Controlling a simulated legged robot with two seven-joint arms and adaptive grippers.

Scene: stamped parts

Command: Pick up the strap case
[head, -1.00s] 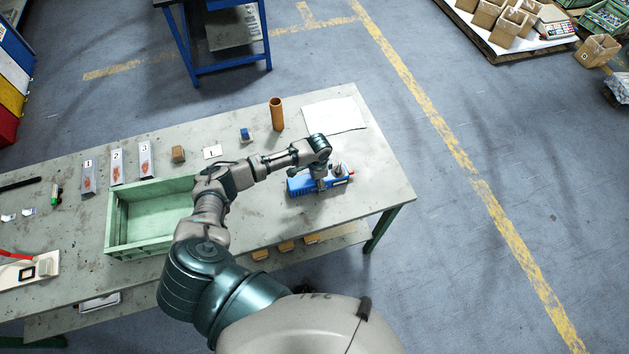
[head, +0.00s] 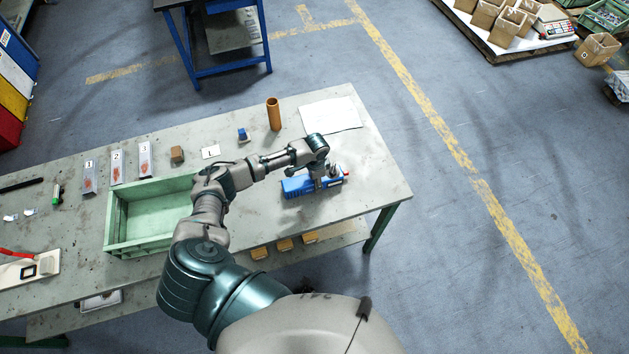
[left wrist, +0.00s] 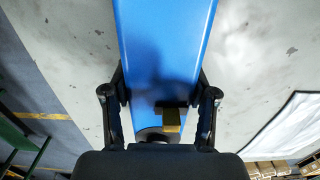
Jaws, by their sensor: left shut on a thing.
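The strap case is a long blue case (head: 297,187) with a red part at its right end. It is at the right part of the table, and I cannot tell whether it touches the tabletop. My left gripper (head: 326,181) reaches down onto it from above, near its right end. In the left wrist view, the blue case (left wrist: 165,35) runs away between the two black fingers of my left gripper (left wrist: 162,88). The fingers are shut on its two long sides. A small brass-coloured part shows on the case near the palm. My right gripper is in neither view.
The grey table (head: 372,200) is clear around the case. A white sheet (head: 331,115) and an orange-brown tube (head: 274,115) are behind it. A green crate (head: 117,225) is left of my arm. Several small boxes lie on the shelf below.

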